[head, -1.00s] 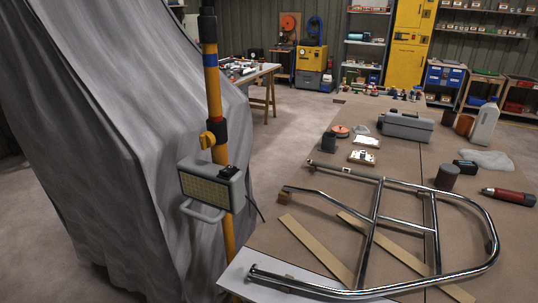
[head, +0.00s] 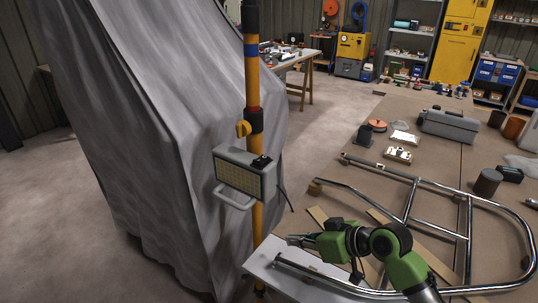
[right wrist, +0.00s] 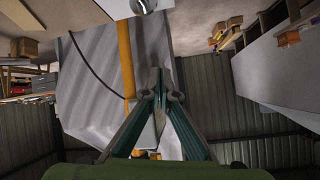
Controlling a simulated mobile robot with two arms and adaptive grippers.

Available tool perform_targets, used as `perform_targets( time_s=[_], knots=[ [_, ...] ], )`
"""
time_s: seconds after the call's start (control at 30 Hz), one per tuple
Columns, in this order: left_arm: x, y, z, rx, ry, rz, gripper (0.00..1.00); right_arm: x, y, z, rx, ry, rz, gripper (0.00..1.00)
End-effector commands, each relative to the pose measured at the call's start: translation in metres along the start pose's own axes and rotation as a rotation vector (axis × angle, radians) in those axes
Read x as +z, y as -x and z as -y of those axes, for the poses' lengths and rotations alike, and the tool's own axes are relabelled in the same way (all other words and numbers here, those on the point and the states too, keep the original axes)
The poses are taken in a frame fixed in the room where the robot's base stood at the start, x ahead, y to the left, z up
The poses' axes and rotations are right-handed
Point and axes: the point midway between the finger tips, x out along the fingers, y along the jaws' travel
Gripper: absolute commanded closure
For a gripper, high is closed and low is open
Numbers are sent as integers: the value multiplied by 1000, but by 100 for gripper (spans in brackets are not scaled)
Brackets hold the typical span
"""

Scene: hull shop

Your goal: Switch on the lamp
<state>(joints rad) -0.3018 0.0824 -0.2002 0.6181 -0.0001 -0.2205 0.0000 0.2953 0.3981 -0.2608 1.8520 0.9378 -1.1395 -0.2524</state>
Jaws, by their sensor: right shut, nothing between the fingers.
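The lamp (head: 245,175) is a grey box with a yellowish grid face and a handle below. It is fixed to a yellow upright pole (head: 266,85) left of the workbench. A small black part (head: 261,162), perhaps its switch, sits on top. My right gripper (head: 290,240) is shut and empty, below and right of the lamp, over the bench's near left corner. The right wrist view also shows its closed fingers (right wrist: 158,75), with the yellow pole (right wrist: 126,60) beyond them. My left gripper is not in view.
A chrome tube frame (head: 410,205) lies on the workbench (head: 345,200) under my right arm. Grey sheeting (head: 150,130) hangs close behind and left of the lamp. A grey case (head: 447,125) stands farther back on the bench. A dark cable hangs beside the lamp.

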Motion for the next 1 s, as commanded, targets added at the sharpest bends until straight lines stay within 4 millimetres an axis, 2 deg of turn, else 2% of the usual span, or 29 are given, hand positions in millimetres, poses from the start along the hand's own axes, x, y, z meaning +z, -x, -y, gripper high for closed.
perform_targets(
  time_s=[0.03,0.2,0.3,0.4,0.5,0.6,1.0],
  knots=[
    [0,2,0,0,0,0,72,-34,9,-6,-17,28,-43,100],
    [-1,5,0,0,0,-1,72,-130,43,-12,-91,87,-180,100],
    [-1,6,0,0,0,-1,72,-173,65,-12,-123,110,-246,100],
    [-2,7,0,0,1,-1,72,-204,83,-12,-145,124,-294,100],
    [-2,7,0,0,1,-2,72,-222,94,-12,-159,133,-323,100],
    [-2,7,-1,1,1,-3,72,-229,99,-11,-166,135,-335,100],
    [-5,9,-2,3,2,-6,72,-231,97,-10,-168,134,-337,100]
  ],
)
